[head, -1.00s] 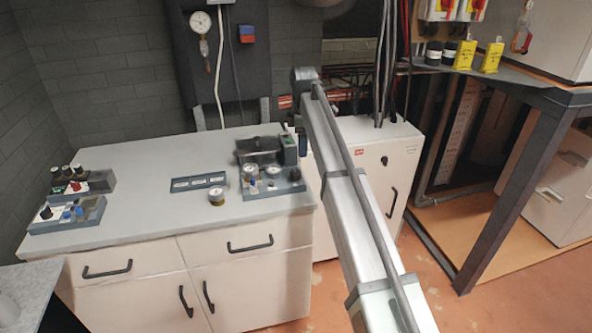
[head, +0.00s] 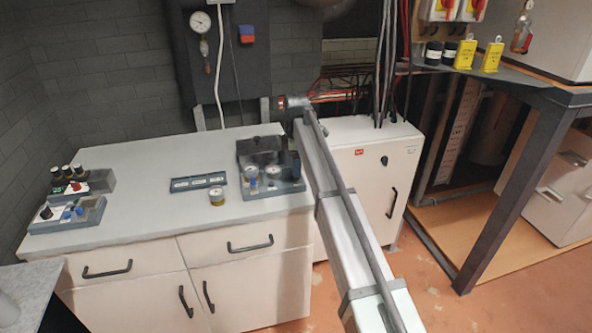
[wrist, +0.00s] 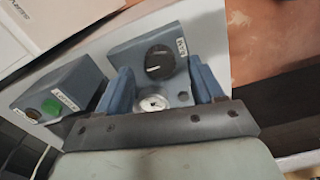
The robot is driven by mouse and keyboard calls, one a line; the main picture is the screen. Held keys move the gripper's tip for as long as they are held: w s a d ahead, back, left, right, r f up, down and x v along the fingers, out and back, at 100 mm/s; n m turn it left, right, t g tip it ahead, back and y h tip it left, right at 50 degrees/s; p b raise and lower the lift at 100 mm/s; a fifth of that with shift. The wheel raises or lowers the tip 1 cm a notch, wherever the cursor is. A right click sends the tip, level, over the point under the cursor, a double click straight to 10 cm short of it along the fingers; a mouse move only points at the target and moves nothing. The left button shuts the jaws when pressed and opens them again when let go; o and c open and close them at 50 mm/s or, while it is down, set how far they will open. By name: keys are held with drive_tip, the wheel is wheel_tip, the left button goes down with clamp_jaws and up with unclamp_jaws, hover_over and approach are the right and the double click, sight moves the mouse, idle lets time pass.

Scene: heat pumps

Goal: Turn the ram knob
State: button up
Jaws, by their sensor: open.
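In the wrist view, the ram knob (wrist: 160,62) is a round black knob with a white pointer line. It sits on a blue-grey box beside a white label that seems to read RAM. My gripper (wrist: 160,70) is open, with its two blue fingers apart. The knob lies beyond and between the fingertips in the picture, and no contact shows. A small white dial gauge (wrist: 153,103) shows between the fingers, nearer the palm. In the head view my arm hides the gripper, and I cannot pick out the knob.
In the wrist view, a second blue-grey box with a green button (wrist: 50,107) stands to the left.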

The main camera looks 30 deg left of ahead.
drive_tip(key=shift+f, duration=1.35)
drive_tip(key=shift+c, duration=0.4)
drive_tip(key=c, duration=1)
